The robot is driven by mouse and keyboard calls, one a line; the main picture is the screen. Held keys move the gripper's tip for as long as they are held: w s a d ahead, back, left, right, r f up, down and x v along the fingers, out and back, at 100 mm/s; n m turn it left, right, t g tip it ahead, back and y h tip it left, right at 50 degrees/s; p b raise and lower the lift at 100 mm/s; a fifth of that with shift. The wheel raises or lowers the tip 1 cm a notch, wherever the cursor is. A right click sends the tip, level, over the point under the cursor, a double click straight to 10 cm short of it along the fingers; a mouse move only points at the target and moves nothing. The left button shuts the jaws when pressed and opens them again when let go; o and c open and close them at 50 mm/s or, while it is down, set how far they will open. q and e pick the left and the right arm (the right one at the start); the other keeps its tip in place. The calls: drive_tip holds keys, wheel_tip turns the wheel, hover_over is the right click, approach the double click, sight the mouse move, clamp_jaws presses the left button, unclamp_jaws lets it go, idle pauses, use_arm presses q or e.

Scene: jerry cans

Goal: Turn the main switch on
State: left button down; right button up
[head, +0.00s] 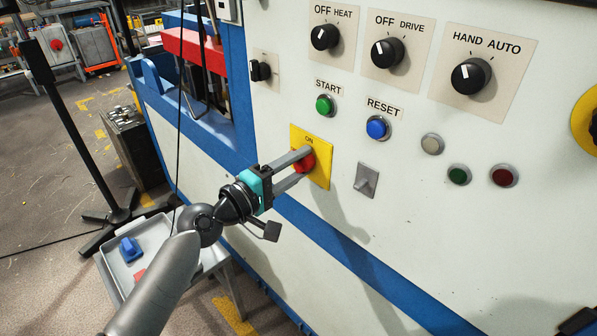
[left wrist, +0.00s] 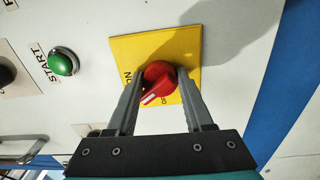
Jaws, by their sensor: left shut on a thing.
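The main switch (head: 307,163) is a red rotary knob on a yellow plate (head: 322,172) with the word ON at its top. The plate is on the white panel, below the green START button. My left gripper (head: 304,162) is shut on the red knob, one finger on each side. In the left wrist view, the red knob (left wrist: 159,83) sits between the two finger tips, and its white mark points down and left. Part of the plate's lettering is hidden by the fingers. My right gripper is not clearly in view.
The panel (head: 400,230) also carries a green START button (head: 325,105), a blue RESET button (head: 377,127), a metal toggle (head: 366,181), and several black selector knobs above. A grey tray (head: 118,270) with small parts stands low at the left. Open floor lies further left.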

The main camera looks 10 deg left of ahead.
use_arm(q)
drive_tip(key=m, duration=0.1)
drive_tip(key=m+b, duration=0.1)
drive_tip(key=m, duration=0.1)
drive_tip(key=shift+a+f, duration=0.15)
drive_tip(key=shift+f, duration=0.1)
drive_tip(key=shift+r+m+b, duration=0.15)
drive_tip(key=shift+m+b, duration=0.55)
drive_tip(key=shift+m, duration=0.8)
drive_tip(key=shift+w, duration=0.1)
drive_tip(key=shift+r, duration=0.1)
drive_tip(key=shift+c, duration=2.1)
unclamp_jaws()
drive_tip(key=shift+o, duration=0.7)
